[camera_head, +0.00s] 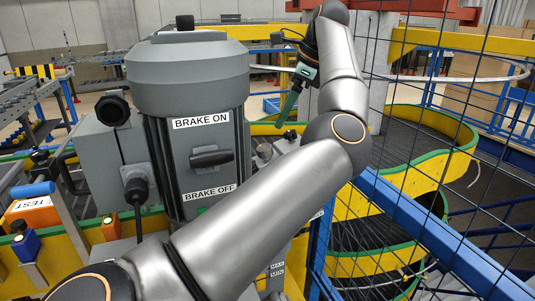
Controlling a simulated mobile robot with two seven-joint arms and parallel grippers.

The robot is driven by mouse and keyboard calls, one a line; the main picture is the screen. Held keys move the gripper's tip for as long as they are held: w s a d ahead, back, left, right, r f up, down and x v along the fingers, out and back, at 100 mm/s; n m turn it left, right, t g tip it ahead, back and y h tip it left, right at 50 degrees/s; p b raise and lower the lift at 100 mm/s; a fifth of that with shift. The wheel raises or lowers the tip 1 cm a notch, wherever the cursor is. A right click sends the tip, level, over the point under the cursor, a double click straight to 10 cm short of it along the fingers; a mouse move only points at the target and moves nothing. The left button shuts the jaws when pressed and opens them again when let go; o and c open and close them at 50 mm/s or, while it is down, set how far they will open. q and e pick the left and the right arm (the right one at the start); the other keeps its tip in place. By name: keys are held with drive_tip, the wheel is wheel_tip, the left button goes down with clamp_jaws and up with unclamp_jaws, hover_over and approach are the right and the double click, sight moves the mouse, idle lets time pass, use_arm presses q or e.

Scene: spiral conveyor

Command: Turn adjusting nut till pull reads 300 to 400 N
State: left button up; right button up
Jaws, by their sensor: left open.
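My left arm comes in from the bottom left, crosses the front of the grey motor, and bends up and over at the right. My left gripper (287,112) hangs down right of the motor, a dark green finger pointing down and slightly left; it is open, with nothing visibly held. A small grey round metal part (264,150) sits below and left of it, apart from it; I cannot tell whether it is the adjusting nut. A MAX/MIN scale label (277,270) shows low down, partly behind my arm. No pull reading is legible. My right gripper is out of view.
The grey motor (190,75) has BRAKE ON and BRAKE OFF labels around a black lever (211,158). An orange TEST block (36,214) stands at the left. A black wire-mesh guard (450,110) and blue rail (430,235) bound the right, before the yellow-green spiral conveyor (420,175).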

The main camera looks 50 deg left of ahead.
sight(266, 147)
use_arm(q)
drive_tip(key=b+x, duration=0.1)
drive_tip(key=x, duration=0.3)
drive_tip(key=w+x, duration=0.1)
drive_tip(key=x, duration=0.3)
drive_tip(key=a+b+x, duration=0.1)
drive_tip(key=x, duration=0.3)
drive_tip(key=shift+w+a+f+b, duration=0.15)
drive_tip(key=shift+a+f+b, duration=0.1)
drive_tip(key=shift+b, duration=0.1)
drive_tip(key=shift+r, duration=0.1)
clamp_jaws()
drive_tip(key=shift+r+p, duration=0.15)
drive_tip(key=shift+p, duration=0.25)
drive_tip(key=n+h+p, duration=0.1)
drive_tip(key=n+p, duration=0.1)
drive_tip(key=p, duration=0.4)
drive_tip(key=shift+w+a+r+g, duration=0.1)
drive_tip(key=shift+r+g, duration=0.05)
drive_tip(key=shift+g, duration=0.15)
drive_tip(key=shift+n+h+p, duration=0.3)
drive_tip(key=shift+n+p, duration=0.2)
drive_tip(key=shift+p, duration=0.05)
drive_tip(key=shift+f, duration=0.3)
